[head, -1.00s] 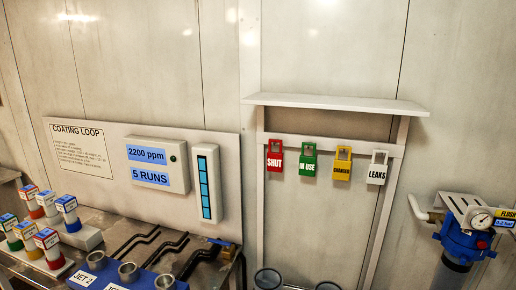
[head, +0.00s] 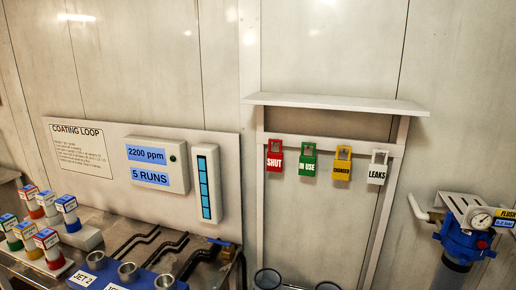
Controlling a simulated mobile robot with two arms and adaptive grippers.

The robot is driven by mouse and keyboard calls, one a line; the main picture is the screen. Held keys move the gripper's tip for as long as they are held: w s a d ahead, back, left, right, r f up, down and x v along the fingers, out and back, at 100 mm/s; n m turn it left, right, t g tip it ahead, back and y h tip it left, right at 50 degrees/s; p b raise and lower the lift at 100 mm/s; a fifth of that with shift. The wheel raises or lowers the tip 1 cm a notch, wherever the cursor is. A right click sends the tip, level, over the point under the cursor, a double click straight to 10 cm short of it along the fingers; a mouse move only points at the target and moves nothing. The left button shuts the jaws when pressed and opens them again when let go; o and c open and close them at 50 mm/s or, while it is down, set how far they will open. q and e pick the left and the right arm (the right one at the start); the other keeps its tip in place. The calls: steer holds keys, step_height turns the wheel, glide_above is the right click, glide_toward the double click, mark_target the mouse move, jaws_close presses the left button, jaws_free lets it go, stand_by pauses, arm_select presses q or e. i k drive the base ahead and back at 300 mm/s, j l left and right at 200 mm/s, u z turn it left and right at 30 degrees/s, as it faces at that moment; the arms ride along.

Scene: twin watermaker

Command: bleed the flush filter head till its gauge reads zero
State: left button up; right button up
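The flush filter head (head: 462,240) is a blue cap at the right edge of the head view, on a white bracket (head: 462,204). A clear bluish housing (head: 449,274) hangs below it and is cut off by the bottom edge. A round white gauge (head: 481,221) sits on its front; its needle reading is too small to tell. A yellow FLUSH label (head: 507,213) with a blue tag below it (head: 505,223) is beside the gauge. A white handle or pipe (head: 418,207) sticks out to its left. Neither of my grippers shows.
A rack (head: 335,103) holds red SHUT (head: 275,158), green IN USE, yellow CHANGED and white LEAKS tags. A coating loop panel (head: 158,165) reads 2200 ppm and 5 RUNS. Coloured-capped bottles (head: 45,205) and a blue jet block (head: 130,278) stand on the left bench.

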mark_target(482, 244)
steer(key=z, duration=1.35)
